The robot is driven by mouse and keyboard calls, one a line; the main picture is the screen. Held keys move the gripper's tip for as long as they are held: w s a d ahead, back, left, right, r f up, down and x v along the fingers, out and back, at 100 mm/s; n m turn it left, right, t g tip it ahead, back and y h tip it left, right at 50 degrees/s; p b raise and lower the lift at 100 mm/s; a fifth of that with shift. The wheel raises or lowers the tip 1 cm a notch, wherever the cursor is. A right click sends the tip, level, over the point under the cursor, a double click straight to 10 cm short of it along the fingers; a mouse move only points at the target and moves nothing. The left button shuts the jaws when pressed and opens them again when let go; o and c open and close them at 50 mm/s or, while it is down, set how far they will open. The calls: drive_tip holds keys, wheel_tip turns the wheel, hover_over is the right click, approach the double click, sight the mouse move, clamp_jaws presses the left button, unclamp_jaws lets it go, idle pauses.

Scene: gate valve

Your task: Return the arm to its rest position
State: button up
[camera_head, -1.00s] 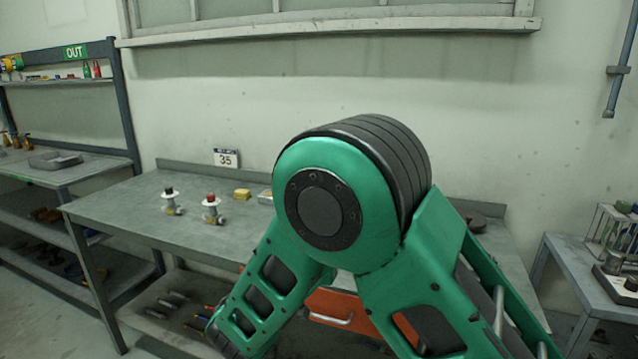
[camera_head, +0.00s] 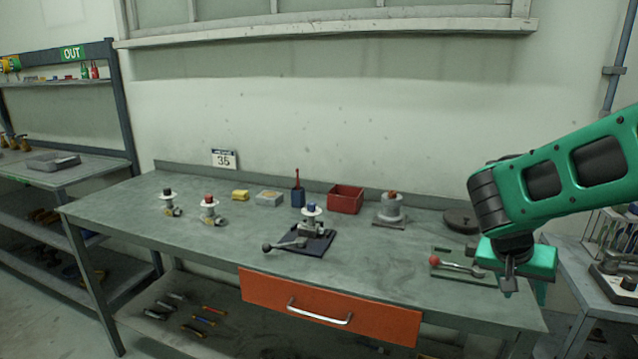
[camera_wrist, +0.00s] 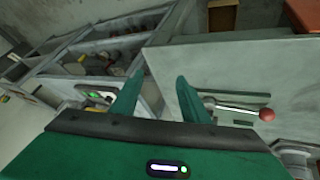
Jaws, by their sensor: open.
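My arm reaches in from the right in the head view, with my gripper (camera_head: 525,291) pointing down over the right end of the workbench (camera_head: 215,245). In the wrist view both green fingers of my gripper (camera_wrist: 158,82) are spread apart with nothing between them. A lever with a red knob (camera_head: 434,260) lies on a plate near the gripper's left side. It also shows in the wrist view as a red knob (camera_wrist: 267,114) on a rod, right of the fingers. Whether the gripper touches anything there cannot be told.
On the bench stand a blue-topped valve on a dark plate (camera_head: 316,245), a red box (camera_head: 345,198), a grey fixture (camera_head: 390,208) and a dark disc (camera_head: 461,220). Two small valves stand at left. A side table (camera_head: 575,270) is at right. The air above the bench's left and middle is free.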

drive_tip(key=s+a+n+g+y, duration=0.1)
drive_tip(key=s+y, duration=0.5)
drive_tip(key=s, duration=1.7)
drive_tip(key=shift+a+n+g, duration=0.2)
drive_tip(key=shift+n+g, duration=0.3)
drive_tip(key=shift+g, duration=0.2)
drive_tip(key=shift+w+f, duration=0.25)
drive_tip(key=shift+w, duration=0.4)
drive_tip(key=shift+c, duration=0.5)
